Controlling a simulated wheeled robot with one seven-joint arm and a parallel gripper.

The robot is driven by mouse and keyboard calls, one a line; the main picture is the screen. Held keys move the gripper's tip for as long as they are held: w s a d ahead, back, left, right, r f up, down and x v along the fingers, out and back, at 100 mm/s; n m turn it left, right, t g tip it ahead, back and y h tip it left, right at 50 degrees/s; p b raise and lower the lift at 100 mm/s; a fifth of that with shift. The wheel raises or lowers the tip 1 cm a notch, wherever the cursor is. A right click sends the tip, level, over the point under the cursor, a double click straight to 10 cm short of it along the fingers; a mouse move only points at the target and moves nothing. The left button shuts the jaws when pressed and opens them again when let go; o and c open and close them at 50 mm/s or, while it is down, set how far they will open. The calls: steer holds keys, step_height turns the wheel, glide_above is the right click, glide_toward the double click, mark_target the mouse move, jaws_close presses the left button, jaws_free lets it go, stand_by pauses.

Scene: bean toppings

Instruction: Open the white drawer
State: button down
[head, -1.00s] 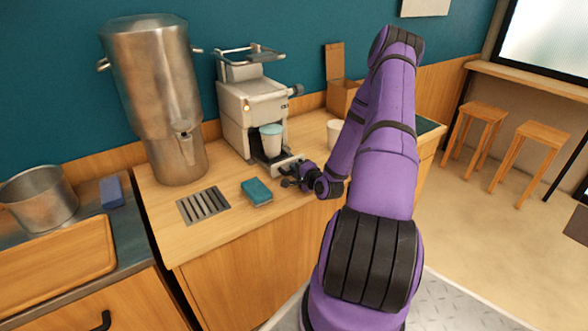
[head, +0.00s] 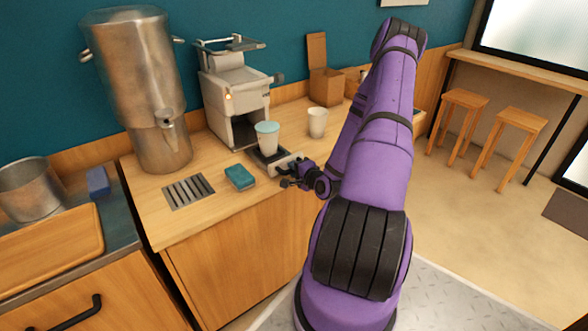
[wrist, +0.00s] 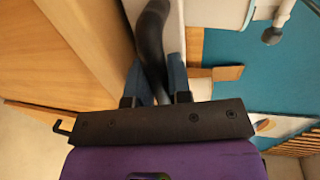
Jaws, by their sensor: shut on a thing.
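The white drawer (head: 287,164) is at the base of the white coffee machine (head: 232,98) and stands out from it toward me, with its dark tray top showing. A pale cup with a light blue top (head: 267,136) stands on the drawer. My gripper (head: 290,180) is at the drawer's front, low over the counter edge. In the wrist view, my gripper (wrist: 157,72) is shut on the dark curved handle (wrist: 151,38), with a finger on each side. The white drawer front (wrist: 169,28) is right beside the handle there.
A teal sponge (head: 239,177) and a drain grate (head: 188,191) lie left of the drawer. A white cup (head: 317,122) and an open cardboard box (head: 325,86) stand to the right. A big metal urn (head: 140,90) is at the left. The counter front (head: 225,270) drops below my gripper.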

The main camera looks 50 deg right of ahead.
steer(key=c, duration=1.1)
jaws_free()
steer(key=shift+o, duration=0.2)
steer(key=v, duration=1)
steer(key=shift+s, duration=0.4)
